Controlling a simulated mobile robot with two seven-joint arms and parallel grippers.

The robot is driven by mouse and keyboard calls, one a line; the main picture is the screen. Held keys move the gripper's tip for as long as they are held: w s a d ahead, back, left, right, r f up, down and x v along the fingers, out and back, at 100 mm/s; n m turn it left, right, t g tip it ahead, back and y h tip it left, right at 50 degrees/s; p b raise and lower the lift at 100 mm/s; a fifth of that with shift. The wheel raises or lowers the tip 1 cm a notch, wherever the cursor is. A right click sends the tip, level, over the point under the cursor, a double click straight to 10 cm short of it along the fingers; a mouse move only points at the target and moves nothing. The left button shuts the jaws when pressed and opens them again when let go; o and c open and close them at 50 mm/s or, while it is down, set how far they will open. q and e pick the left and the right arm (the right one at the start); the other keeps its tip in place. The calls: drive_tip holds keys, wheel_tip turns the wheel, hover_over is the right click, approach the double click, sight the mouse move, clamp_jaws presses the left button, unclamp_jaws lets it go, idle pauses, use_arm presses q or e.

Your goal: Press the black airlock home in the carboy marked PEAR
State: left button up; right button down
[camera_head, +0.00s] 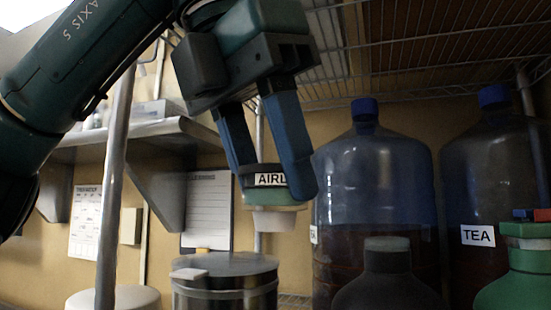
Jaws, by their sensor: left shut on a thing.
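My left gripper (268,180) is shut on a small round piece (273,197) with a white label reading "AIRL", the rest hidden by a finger. The piece has a dark band on top, a green middle and a pale tapered bottom, and hangs in the air left of the carboys. A large blue-tinted carboy (375,190) with a blue cap stands right of the gripper, dark liquid inside. Only a sliver of its label shows, unreadable. A similar carboy (495,180) at right is labelled TEA. No readable PEAR label and no clearly black airlock show. My right gripper is out of view.
A dark-stoppered jug (387,285) and a green jug (520,270) with red and blue pieces on top stand in front of the carboys. A metal canister (225,285) stands below the gripper. A wire shelf (440,40) hangs above; a metal post (115,190) is at left.

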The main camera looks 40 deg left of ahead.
use_arm(q)
drive_tip(key=shift+w+d, duration=0.1)
drive_tip(key=shift+w, duration=0.35)
drive_tip(key=shift+w, duration=0.1)
drive_tip(key=shift+w+d+f, duration=0.1)
drive_tip(key=shift+w, duration=0.3)
drive_tip(key=shift+w+d+f+p, duration=0.25)
drive_tip(key=shift+w+d, duration=0.3)
drive_tip(key=shift+w, duration=1.6)
drive_tip(key=shift+w+d+f+p, duration=0.1)
drive_tip(key=shift+w+d+p, duration=0.3)
drive_tip(key=shift+w, duration=1.7)
drive_tip(key=shift+w+d+f+p, duration=0.15)
drive_tip(key=shift+w+d, duration=0.5)
drive_tip(key=shift+w, duration=1.5)
drive_tip(key=shift+w+f, duration=0.1)
drive_tip(key=shift+w, duration=0.2)
drive_tip(key=shift+w+d, duration=0.1)
drive_tip(key=shift+w, duration=0.2)
drive_tip(key=shift+w+d+f, duration=0.1)
drive_tip(key=shift+w+d, duration=0.05)
drive_tip(key=shift+w, duration=0.3)
